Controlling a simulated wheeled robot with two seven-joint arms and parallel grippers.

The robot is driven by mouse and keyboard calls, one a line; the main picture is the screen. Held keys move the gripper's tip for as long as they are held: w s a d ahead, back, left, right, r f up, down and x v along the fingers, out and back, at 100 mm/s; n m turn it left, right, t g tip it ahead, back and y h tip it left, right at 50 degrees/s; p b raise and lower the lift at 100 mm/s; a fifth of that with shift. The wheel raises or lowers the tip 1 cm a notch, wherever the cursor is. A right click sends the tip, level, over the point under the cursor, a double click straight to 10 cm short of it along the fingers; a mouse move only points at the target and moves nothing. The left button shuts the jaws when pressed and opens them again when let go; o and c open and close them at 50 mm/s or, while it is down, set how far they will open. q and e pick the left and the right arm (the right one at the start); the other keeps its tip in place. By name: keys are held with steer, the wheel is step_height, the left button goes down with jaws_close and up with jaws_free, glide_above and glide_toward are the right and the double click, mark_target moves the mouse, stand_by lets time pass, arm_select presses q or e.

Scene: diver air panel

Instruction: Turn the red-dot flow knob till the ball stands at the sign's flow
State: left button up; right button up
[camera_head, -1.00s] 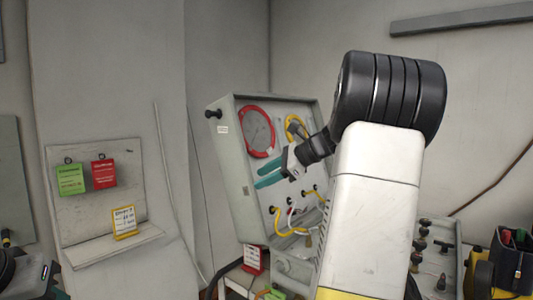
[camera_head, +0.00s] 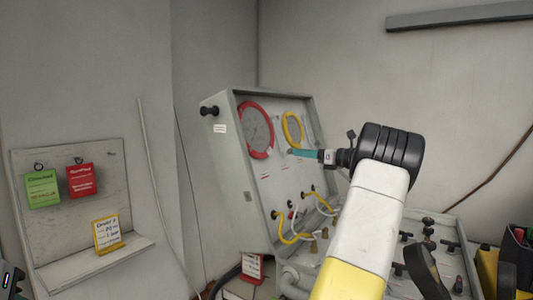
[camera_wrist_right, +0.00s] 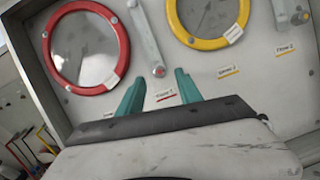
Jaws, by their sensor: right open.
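The red-dot flow knob (camera_wrist_right: 158,71) is at the foot of a pale flow tube (camera_wrist_right: 145,40), between the red-ringed and yellow-ringed gauges in the right wrist view. I cannot make out a ball in the tube. My right gripper (camera_wrist_right: 158,88) is open, its two teal fingers spread below and to either side of the knob, with nothing visible between them. In the head view the right gripper (camera_head: 297,153) is in front of the panel face (camera_head: 262,185), and the knob cannot be made out. A yellow-framed sign (camera_head: 107,234) stands on the left shelf, its writing too small to read surely.
The panel carries a red-ringed gauge (camera_head: 255,130) and a yellow-ringed gauge (camera_head: 293,130). Yellow and white hoses (camera_head: 293,238) hang below them. A second flow tube (camera_wrist_right: 283,10) is at the right. Green (camera_head: 42,189) and red (camera_head: 81,181) cards hang on the left board.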

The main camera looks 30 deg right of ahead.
mark_target(290, 151)
steer(key=x, duration=0.3)
steer(key=shift+w+a, duration=0.1)
steer(key=shift+w, duration=0.2)
jaws_close()
